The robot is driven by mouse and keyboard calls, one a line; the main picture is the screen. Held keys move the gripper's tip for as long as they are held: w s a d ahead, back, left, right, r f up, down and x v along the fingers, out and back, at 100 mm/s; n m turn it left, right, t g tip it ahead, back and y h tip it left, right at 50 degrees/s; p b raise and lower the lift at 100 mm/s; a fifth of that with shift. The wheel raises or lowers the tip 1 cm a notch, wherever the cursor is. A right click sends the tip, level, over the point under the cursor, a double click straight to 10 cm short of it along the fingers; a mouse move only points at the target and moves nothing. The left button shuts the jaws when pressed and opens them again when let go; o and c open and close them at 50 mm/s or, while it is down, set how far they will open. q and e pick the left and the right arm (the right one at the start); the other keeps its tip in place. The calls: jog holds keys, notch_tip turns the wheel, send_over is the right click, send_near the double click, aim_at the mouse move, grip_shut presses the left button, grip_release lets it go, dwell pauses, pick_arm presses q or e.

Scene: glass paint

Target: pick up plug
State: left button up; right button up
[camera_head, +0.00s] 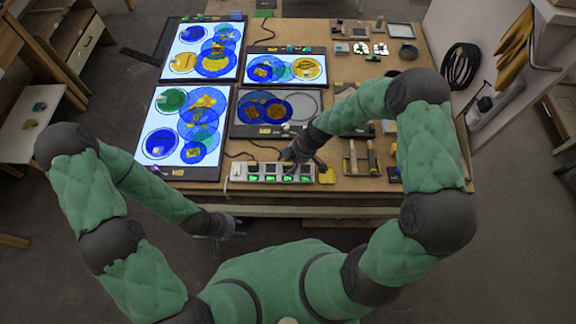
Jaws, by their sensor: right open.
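A power strip (270,173) with several green-lit sockets lies along the table's front edge. A small white piece (238,171) sits at its left end; I cannot tell whether it is the plug. Any plug near the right gripper is hidden or too small to make out. My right gripper (300,160) is open, pointing down just above the right half of the strip. My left gripper (222,234) hangs in front of the table, below its edge; its fingers are too dark and small to read.
Lit panels with coloured glass discs (187,124) cover the table's left side. An unlit panel (240,126) lies behind the strip. A small yellow item (327,175) is at the strip's right end. Hand tools (352,161) lie further right. Black cables cross the wooden table (430,172).

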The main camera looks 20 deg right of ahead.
grip_shut()
jog(key=shift+r, duration=0.1)
notch_tip(320, 180, up, 17)
notch_tip(320, 180, up, 6)
jog(key=p, duration=0.3)
send_over(290, 164)
jog(key=shift+w, duration=0.1)
dwell(1.2)
